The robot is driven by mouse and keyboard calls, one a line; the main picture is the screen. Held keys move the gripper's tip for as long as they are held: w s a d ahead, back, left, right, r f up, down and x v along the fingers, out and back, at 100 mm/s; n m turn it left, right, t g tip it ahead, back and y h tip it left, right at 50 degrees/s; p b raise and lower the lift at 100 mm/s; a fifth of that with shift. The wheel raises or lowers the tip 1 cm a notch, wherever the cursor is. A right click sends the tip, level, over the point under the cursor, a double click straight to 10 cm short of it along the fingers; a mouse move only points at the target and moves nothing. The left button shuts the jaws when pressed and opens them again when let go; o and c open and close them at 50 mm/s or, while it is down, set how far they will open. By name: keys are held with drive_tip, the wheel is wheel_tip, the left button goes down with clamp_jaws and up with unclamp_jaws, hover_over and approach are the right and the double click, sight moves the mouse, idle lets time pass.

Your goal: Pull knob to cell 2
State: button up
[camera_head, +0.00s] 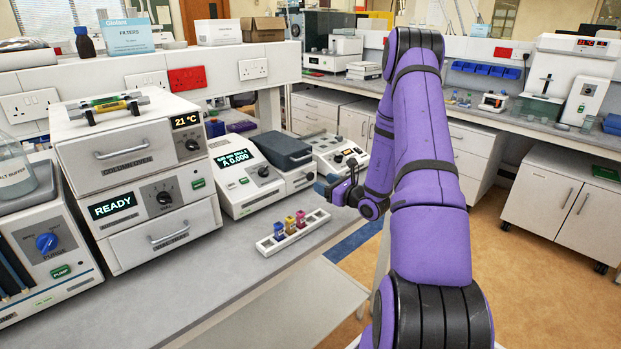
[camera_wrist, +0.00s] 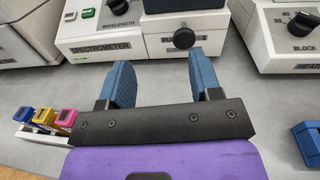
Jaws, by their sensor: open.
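The round black knob (camera_wrist: 184,38) sits on the white front of the spectrometer's (camera_wrist: 95,45) right-hand section, beside partly hidden lettering. The spectrometer (camera_head: 243,178) stands on the bench in the head view, its display reading A 0.000, with a dark lid (camera_head: 280,150) on its right section. My gripper (camera_wrist: 160,62) is open and empty. Its blue fingers point toward the knob, which shows beyond the fingertips, nearer the right finger. In the head view my gripper (camera_head: 328,188) is in front of the spectrometer's right side. Contact with the knob is not visible.
A block heater (camera_head: 338,152) stands right of the spectrometer.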

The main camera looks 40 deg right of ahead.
sight(311, 177)
drive_tip(key=shift+s+d+f+m+h, duration=0.2)
drive_tip(key=shift+d+f+m+h, duration=0.15)
drive_tip(key=shift+d+f+h, duration=0.2)
drive_tip(key=shift+s+d+f+m+h, duration=0.2)
drive_tip(key=shift+d+f+m+h, duration=0.15)
drive_tip(key=shift+d+f+h, duration=0.15)
drive_tip(key=shift+w+d+f, duration=0.1)
drive_tip(key=shift+w+f, duration=0.05)
drive_tip(key=w, duration=1)
drive_tip(key=shift+w, duration=0.2)
drive_tip(key=shift+a, duration=0.2)
